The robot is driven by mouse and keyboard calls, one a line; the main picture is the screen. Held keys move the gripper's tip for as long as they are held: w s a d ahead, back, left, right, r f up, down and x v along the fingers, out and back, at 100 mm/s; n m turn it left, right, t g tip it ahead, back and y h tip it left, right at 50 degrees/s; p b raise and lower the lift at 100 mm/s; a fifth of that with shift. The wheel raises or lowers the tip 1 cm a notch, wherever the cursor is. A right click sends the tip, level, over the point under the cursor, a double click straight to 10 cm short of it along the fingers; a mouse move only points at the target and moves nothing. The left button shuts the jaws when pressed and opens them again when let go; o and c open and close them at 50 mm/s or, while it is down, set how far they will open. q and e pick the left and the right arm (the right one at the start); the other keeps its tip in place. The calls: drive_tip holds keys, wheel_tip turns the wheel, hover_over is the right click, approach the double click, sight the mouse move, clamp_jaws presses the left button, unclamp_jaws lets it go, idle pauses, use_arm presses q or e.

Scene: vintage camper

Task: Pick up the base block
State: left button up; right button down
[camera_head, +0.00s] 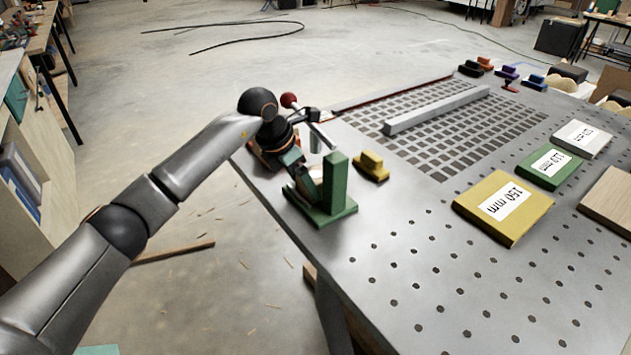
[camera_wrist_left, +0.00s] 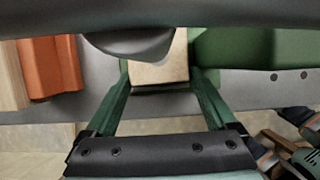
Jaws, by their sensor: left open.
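A light wooden block, seemingly the base block (camera_head: 317,172), sits near the table's left edge, beside a green L-shaped piece (camera_head: 335,185) with an upright post. In the left wrist view the pale block (camera_wrist_left: 160,71) shows between the finger ends, partly covered by a dark rounded part above. My left gripper (camera_head: 305,180) points down at it, open, with a green finger on either side. In the wrist view the gripper (camera_wrist_left: 162,85) shows no clear grip contact. My right gripper is not in view.
A red-knobbed lever (camera_head: 290,100) stands close to the gripper. An orange block (camera_wrist_left: 52,66) and a green piece (camera_wrist_left: 232,48) flank the pale block. A small yellow block (camera_head: 371,166) stands to the right. Yellow (camera_head: 503,207) and green (camera_head: 549,166) labelled plates lie further right.

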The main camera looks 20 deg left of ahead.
use_arm(q)
drive_tip(key=c, duration=1.1)
